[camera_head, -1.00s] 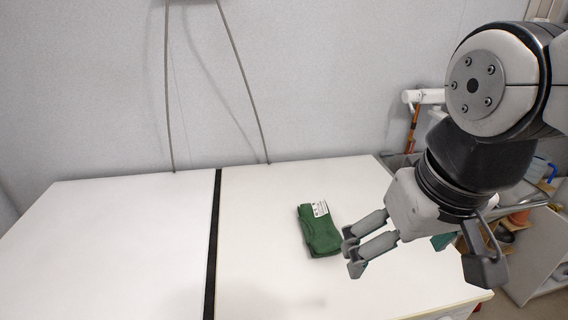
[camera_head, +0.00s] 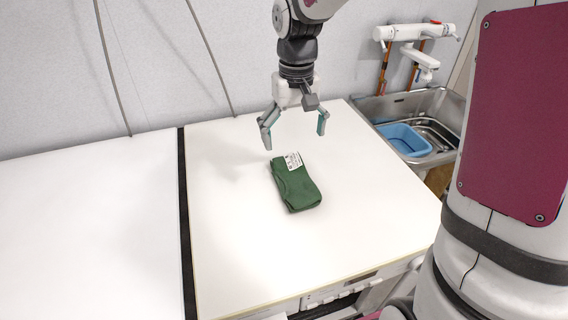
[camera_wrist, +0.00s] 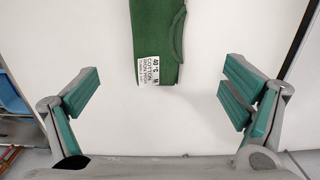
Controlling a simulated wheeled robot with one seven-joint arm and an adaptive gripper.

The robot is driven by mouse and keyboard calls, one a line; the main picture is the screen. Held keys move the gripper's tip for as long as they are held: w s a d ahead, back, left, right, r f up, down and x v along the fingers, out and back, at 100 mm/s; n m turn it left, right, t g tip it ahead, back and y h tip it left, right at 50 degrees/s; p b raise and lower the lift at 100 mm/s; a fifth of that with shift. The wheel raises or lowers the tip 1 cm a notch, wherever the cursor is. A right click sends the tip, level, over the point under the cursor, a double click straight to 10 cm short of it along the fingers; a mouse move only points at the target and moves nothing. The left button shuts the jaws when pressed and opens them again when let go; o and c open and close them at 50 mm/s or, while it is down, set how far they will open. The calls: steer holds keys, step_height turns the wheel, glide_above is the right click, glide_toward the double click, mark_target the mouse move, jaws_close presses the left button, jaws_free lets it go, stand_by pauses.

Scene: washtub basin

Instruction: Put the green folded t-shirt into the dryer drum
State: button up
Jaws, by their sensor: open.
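The green folded t-shirt (camera_head: 297,187) lies flat on the white top of the right-hand machine (camera_head: 370,215), with a white printed label at its far end. In the wrist view the t-shirt (camera_wrist: 157,35) is at the top middle, its label end toward my gripper. My gripper (camera_head: 294,132) is open and empty above the machine top, on the wall side of the t-shirt and apart from it. Its spread green-padded fingers also show in the wrist view (camera_wrist: 165,100), with bare white surface between them. No dryer drum is visible.
A metal sink (camera_head: 440,105) with a blue basin (camera_head: 403,139) stands right of the machine, under a white tap (camera_head: 420,58). A second white top (camera_head: 90,220) lies left of a dark gap. Two grey hoses run up the wall behind.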

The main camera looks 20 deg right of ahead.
mark_target(294, 172)
step_height(294, 172, down, 13)
steer(key=shift+d+f+b, duration=0.15)
steer(key=shift+f+b, duration=0.05)
steer(key=shift+b, duration=0.2)
steer(key=c, duration=1.4)
steer(key=shift+r, duration=0.1)
steer(key=shift+c, duration=0.2)
steer(key=shift+r, duration=0.1)
steer(key=shift+w+r, duration=0.1)
steer(key=shift+r, duration=0.5)
step_height(294, 172, up, 2)
steer(key=shift+r, duration=0.15)
steer(key=s, duration=0.5)
steer(key=s+r+p, duration=0.1)
steer(key=s, duration=1)
steer(key=shift+r, duration=0.15)
steer(key=shift+w, duration=0.1)
